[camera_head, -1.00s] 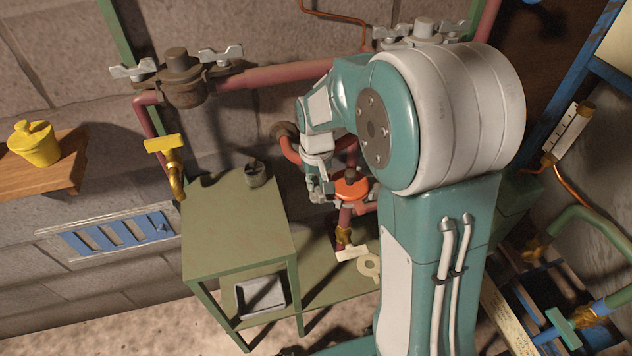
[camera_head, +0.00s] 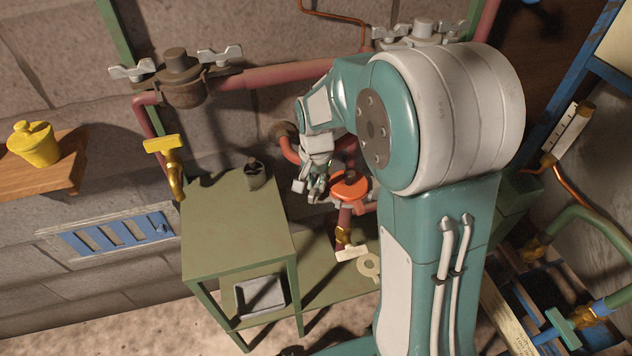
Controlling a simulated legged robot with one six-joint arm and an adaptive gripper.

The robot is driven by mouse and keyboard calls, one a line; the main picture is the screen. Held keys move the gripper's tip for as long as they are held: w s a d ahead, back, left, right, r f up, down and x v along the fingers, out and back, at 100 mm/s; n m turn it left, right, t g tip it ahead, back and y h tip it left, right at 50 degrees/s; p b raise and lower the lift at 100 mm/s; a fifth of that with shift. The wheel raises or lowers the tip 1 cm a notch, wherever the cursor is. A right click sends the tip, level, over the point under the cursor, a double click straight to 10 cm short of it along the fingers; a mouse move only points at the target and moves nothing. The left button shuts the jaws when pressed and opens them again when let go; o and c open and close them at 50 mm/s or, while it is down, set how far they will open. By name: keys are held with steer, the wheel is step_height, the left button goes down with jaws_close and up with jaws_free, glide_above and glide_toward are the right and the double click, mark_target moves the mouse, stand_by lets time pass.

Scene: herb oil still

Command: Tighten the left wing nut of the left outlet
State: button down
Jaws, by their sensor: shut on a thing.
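My gripper (camera_head: 314,187) reaches down just left of an orange round fitting (camera_head: 349,184) with a dark knob on top, on the red pipework. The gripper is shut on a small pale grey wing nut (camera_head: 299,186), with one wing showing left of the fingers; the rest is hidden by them. At the upper left, a brown clamped fitting (camera_head: 183,84) has a left wing nut (camera_head: 132,70) and a right wing nut (camera_head: 220,55). Another such fitting (camera_head: 422,32) stands behind my arm at the top.
A green table (camera_head: 235,225) with a small dark cup (camera_head: 254,173) stands left of the gripper. A yellow-handled tap (camera_head: 168,155) is above its left edge. A yellow pot (camera_head: 34,145) sits on a wooden shelf (camera_head: 62,177). A grey tray (camera_head: 260,296) is below.

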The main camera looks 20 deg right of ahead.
steer(key=m, duration=0.5)
steer(key=shift+f, duration=0.1)
steer(key=m, duration=0.6)
steer(key=shift+m, duration=0.4)
steer(key=c, duration=0.6)
jaws_free()
steer(key=shift+a, duration=0.1)
steer(key=shift+c, duration=0.2)
steer(key=shift+a, duration=0.1)
step_height(320, 180, up, 12)
